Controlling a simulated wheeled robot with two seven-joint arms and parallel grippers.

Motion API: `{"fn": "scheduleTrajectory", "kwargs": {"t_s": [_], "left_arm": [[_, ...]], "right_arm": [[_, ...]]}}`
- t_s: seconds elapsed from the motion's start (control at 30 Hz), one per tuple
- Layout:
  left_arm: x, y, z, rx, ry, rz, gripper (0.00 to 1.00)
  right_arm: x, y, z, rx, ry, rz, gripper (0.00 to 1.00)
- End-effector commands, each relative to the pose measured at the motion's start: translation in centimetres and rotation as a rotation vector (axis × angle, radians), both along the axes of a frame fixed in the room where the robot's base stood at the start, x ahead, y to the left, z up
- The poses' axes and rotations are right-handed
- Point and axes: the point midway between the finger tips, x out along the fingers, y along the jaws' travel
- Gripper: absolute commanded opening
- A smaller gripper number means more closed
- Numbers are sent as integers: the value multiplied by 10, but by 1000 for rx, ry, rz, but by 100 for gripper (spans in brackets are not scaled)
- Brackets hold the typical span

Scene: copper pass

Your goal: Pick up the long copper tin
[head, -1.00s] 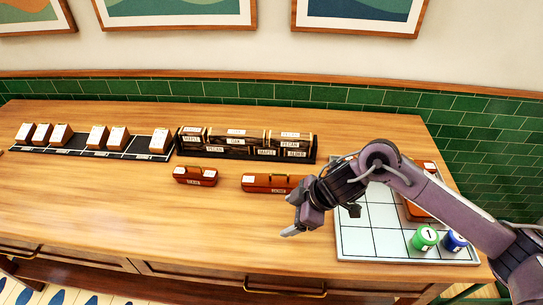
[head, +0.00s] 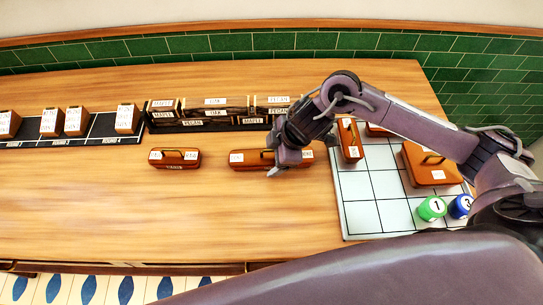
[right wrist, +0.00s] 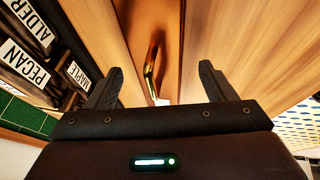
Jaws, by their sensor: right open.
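The long copper tin (head: 245,159) lies on the wooden counter below the dark rack. It has white labels and a handle along its top. My right gripper (head: 281,172) is open and stands at the right part of this tin, covering some of it. In the right wrist view, the copper tin (right wrist: 166,40) with its brass handle (right wrist: 152,68) lies ahead, between the two spread fingers (right wrist: 160,88). I cannot tell whether the fingers touch it. My left gripper is out of view.
A shorter copper tin (head: 174,165) lies left of the long one. Behind stands a dark rack (head: 195,126) of labelled blocks. At right, a white gridded board (head: 360,215) holds several copper tins, a green cylinder (head: 431,208) and a blue one (head: 460,206). The front counter is clear.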

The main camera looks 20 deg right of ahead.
Motion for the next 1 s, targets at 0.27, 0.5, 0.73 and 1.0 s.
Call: {"fn": "scheduleTrajectory", "kwargs": {"t_s": [0.27,0.5,0.73,1.0], "left_arm": [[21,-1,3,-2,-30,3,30],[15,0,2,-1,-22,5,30],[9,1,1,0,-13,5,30],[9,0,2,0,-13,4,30]], "right_arm": [[5,6,-16,0,-2,-1,77],[5,6,-16,0,-2,-1,61],[5,6,-15,0,-2,-1,31],[6,6,-14,1,-3,-1,11]]}}
